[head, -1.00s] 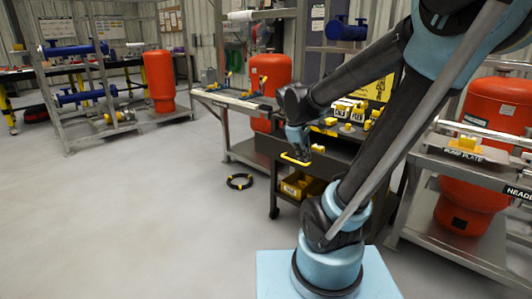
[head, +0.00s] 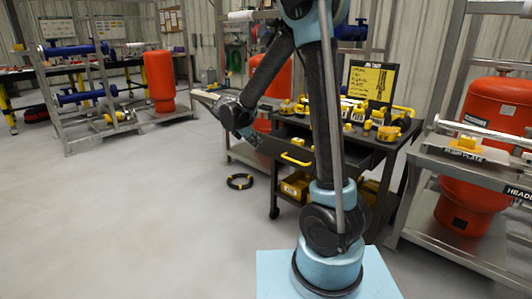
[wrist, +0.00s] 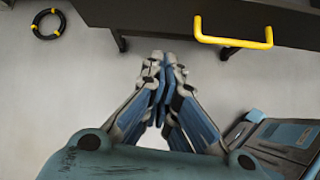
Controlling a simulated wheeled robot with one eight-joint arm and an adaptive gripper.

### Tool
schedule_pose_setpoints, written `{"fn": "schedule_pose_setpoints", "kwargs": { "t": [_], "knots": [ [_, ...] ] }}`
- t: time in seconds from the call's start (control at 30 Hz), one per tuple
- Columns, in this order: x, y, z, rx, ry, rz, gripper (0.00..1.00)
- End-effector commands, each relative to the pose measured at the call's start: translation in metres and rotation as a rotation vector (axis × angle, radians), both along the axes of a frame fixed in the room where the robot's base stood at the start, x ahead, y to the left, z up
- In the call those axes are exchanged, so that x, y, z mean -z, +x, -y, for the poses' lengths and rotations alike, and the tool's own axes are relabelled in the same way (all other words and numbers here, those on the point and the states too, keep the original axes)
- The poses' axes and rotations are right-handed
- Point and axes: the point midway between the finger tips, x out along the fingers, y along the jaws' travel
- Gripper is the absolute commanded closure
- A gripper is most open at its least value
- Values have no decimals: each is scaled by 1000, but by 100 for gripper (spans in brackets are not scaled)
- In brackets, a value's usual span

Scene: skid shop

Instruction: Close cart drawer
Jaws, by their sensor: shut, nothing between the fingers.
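The dark cart (head: 385,150) stands right of centre in the head view. Its drawer front (head: 275,148) carries a yellow handle (head: 296,160). How far the drawer stands out is hard to tell, as my arm covers part of the cart. In the wrist view the dark drawer front (wrist: 150,14) crosses the top, with the yellow handle (wrist: 232,43) at upper right. My gripper (wrist: 167,58) is shut and empty, its fingertips below the drawer front in the picture and left of the handle.
Yellow parts and a sign (head: 371,84) are on the cart top, with yellow bins (head: 296,187) below. A black and yellow ring (head: 240,181) lies on the floor to the left. A rack with an orange tank (head: 487,130) stands at right. The left floor is open.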

Motion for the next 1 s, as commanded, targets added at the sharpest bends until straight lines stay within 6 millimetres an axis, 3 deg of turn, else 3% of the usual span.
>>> {"fn": "schedule_pose_setpoints", "kwargs": {
  "t": [0.13,0.33,0.47,1.0],
  "knots": [
    [10,12,-24,-82,-66,-18,100],
    [17,18,-31,-119,-99,-27,100],
    [24,23,-25,-119,-99,-27,100],
    [87,70,22,-115,-97,-26,100]
  ]
}}
